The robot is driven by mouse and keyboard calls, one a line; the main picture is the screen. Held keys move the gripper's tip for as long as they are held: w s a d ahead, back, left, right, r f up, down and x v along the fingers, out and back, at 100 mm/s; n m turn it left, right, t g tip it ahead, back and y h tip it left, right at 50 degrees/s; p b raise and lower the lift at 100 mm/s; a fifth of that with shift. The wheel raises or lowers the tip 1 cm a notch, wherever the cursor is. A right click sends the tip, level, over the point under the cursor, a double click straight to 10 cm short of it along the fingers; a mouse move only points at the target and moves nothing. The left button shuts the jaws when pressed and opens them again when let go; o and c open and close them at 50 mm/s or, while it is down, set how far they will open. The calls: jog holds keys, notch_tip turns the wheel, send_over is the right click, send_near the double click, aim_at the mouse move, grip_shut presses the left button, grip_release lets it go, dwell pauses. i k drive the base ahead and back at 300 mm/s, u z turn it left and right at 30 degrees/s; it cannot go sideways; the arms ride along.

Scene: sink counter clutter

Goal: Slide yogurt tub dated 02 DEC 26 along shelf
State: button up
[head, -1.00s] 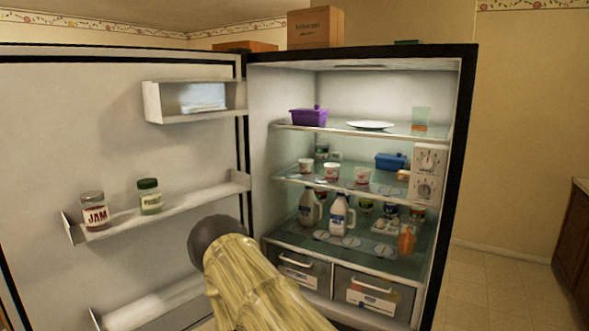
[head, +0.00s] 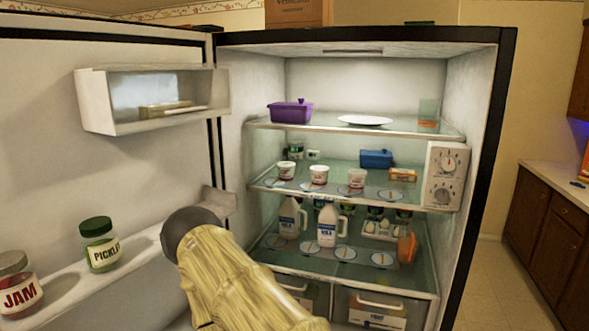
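Several small white yogurt tubs with red marks stand along the front of the middle fridge shelf (head: 375,193): a left tub (head: 286,170), a middle tub (head: 319,175) and a right tub (head: 356,179). Their dates are too small to read, so I cannot tell which is dated 02 DEC 26. Pale round marks lie on the shelf in front of them. My arm, in a yellowish sleeve with a dark rounded end, reaches up from the bottom of the head view, left of and in front of the shelves. My gripper's fingers are not visible.
The open fridge door at left holds a jam jar (head: 17,286) and a pickle jar (head: 99,245). A blue container (head: 376,158) and an orange box (head: 403,175) sit behind the tubs. A control box (head: 445,175) is at right. Milk jugs (head: 328,225) stand below.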

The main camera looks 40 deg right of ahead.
aim_at(286, 168)
jog(key=z, duration=0.7)
jog(key=i, duration=0.85)
jog(key=z, duration=0.9)
